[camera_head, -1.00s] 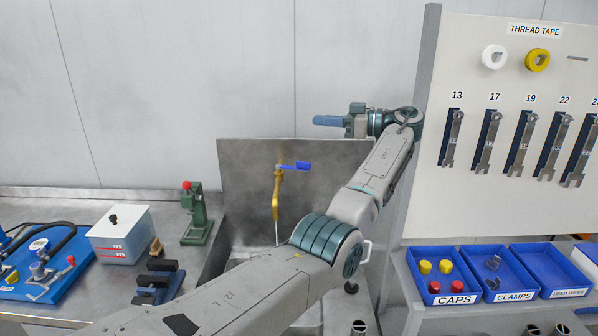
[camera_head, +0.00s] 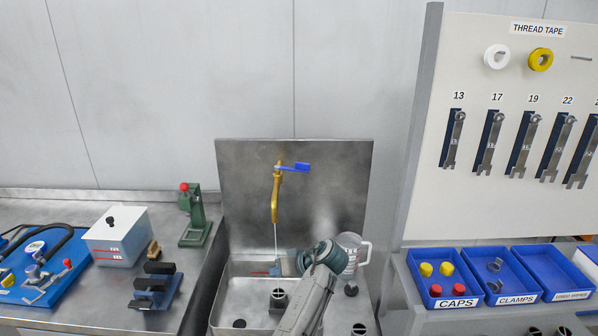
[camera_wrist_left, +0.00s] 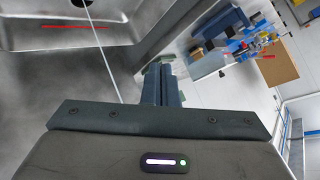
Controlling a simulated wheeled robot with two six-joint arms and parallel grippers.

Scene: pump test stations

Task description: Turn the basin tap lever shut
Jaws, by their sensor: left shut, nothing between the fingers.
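The brass basin tap (camera_head: 275,200) stands in front of the steel splashback. Its blue lever (camera_head: 298,168) points to the right, roughly level. A thin white stream (camera_head: 275,236) runs from the spout down into the steel basin (camera_head: 235,270); it also shows in the left wrist view (camera_wrist_left: 102,55). My left gripper (camera_head: 280,267) is low over the basin, well below the lever and apart from it. Its fingers (camera_wrist_left: 161,85) are together and empty in the left wrist view, beside the stream. The lever cannot be made out in that view. My right gripper is not in view.
A clear jug (camera_head: 352,250) stands right of my left wrist. A green press (camera_head: 194,215) and a white box (camera_head: 118,237) stand on the left bench. A tool board (camera_head: 420,190) and blue bins (camera_head: 470,302) are at the right. Space around the lever is clear.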

